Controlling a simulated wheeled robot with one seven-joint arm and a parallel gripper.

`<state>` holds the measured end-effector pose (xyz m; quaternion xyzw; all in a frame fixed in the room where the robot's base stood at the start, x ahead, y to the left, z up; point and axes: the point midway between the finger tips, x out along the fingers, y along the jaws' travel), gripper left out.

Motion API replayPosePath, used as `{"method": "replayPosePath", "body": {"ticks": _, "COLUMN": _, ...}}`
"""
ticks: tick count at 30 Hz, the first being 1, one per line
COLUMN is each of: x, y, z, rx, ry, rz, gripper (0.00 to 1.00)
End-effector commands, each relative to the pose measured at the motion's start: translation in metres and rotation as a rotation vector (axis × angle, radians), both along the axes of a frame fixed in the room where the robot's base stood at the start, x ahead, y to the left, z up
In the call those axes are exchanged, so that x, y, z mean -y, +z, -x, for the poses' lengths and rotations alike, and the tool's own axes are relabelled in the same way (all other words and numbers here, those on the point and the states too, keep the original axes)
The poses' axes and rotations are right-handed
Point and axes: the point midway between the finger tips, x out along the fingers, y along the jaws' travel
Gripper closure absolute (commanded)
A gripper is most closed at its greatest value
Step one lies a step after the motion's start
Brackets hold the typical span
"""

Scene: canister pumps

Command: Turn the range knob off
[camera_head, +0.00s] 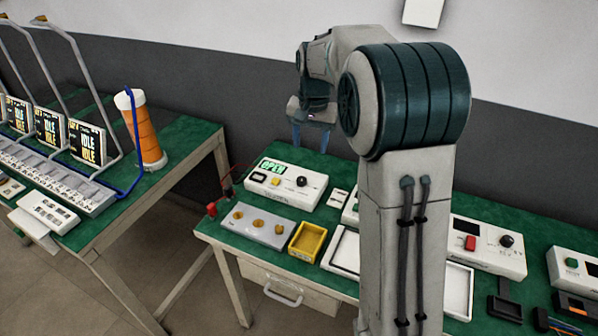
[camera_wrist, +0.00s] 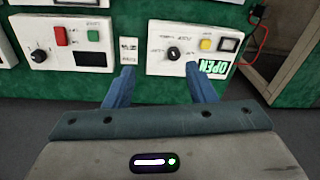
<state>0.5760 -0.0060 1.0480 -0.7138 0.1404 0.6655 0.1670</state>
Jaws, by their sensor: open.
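A white meter box (camera_head: 312,193) with a lit green display reading OPEN stands on the green bench. Its black range knob (camera_head: 302,181) is at the right of its face. In the wrist view the box appears upside down, with the knob (camera_wrist: 173,54) beyond and between my fingertips. The knob's exact pointer setting is too small to read. My gripper (camera_head: 311,141) hangs above and behind the box. In the wrist view my gripper (camera_wrist: 161,78) is open, its two blue fingers apart with nothing between them.
A yellow button (camera_wrist: 206,44) and the display sit beside the knob. A second box with a red switch and black knob (camera_wrist: 38,54) stands at left in the wrist view. A yellow tray (camera_head: 307,242) and a grey socket block (camera_head: 254,226) lie in front of the meter.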

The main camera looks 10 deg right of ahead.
Motion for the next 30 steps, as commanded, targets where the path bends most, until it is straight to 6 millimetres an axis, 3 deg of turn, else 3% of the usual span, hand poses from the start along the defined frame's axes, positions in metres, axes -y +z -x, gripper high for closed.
{"method": "replayPosePath", "body": {"ticks": 3, "x": 0.0, "y": -0.022, "z": -0.038, "rx": -0.03, "ry": -0.054, "rz": -0.003, "gripper": 0.49}}
{"method": "replayPosePath", "body": {"ticks": 10, "x": 0.0, "y": -0.049, "z": -0.077, "rx": -0.059, "ry": -0.122, "rz": -0.004, "gripper": 0.49}}
{"method": "replayPosePath", "body": {"ticks": 19, "x": -0.001, "y": -0.074, "z": -0.084, "rx": -0.068, "ry": -0.138, "rz": -0.003, "gripper": 0.49}}
{"method": "replayPosePath", "body": {"ticks": 30, "x": -0.002, "y": -0.151, "z": -0.085, "rx": -0.07, "ry": -0.137, "rz": -0.004, "gripper": 0.49}}
